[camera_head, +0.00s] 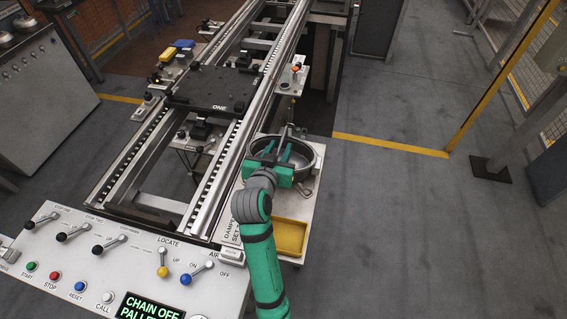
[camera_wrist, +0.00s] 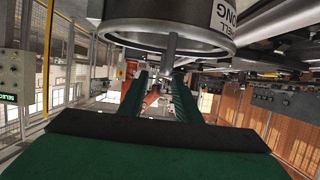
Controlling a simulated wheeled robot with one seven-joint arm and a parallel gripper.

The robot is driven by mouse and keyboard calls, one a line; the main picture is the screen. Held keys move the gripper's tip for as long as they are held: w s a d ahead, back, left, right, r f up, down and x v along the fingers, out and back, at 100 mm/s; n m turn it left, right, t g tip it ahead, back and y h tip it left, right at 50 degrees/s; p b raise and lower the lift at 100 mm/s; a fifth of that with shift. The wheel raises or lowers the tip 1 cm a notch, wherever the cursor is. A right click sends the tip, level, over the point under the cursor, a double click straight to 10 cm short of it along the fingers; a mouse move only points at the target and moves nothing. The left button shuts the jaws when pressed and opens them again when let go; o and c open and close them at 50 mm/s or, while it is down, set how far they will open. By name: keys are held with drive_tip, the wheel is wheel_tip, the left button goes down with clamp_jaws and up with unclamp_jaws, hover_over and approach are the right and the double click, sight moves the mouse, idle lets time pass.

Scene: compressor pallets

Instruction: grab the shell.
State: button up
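The shell (camera_head: 317,167) is a round, grey metal, open-topped part on a white side stand to the right of the rails. My green gripper (camera_head: 276,151) is over its near left part and hides some of it. In the wrist view the shell (camera_wrist: 150,33) fills the top, with part of a lettered label upside down. A thin grey rod (camera_wrist: 170,52) shows close to the tips of my gripper (camera_wrist: 160,74). The two fingers are apart, with a gap between them. I cannot tell whether either finger touches the rod or the shell.
A yellow tray (camera_head: 290,237) lies on the stand near my arm. A black pallet plate (camera_head: 212,88) sits across the rails (camera_head: 225,150) to the left. A control panel (camera_head: 130,265) with levers is at the front left. The floor at right is clear up to a yellow post (camera_head: 480,110).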

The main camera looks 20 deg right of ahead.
sight(281, 142)
drive_tip(key=x, duration=0.5)
drive_tip(key=shift+w+a+f, duration=0.15)
drive_tip(key=shift+a+f, duration=0.05)
drive_tip(key=shift+f, duration=0.1)
drive_tip(key=shift+w, duration=0.1)
clamp_jaws()
drive_tip(key=shift+d, duration=0.1)
drive_tip(key=shift+a, duration=0.2)
drive_tip(key=shift+d, duration=0.15)
idle(0.5)
drive_tip(key=shift+r, duration=0.25)
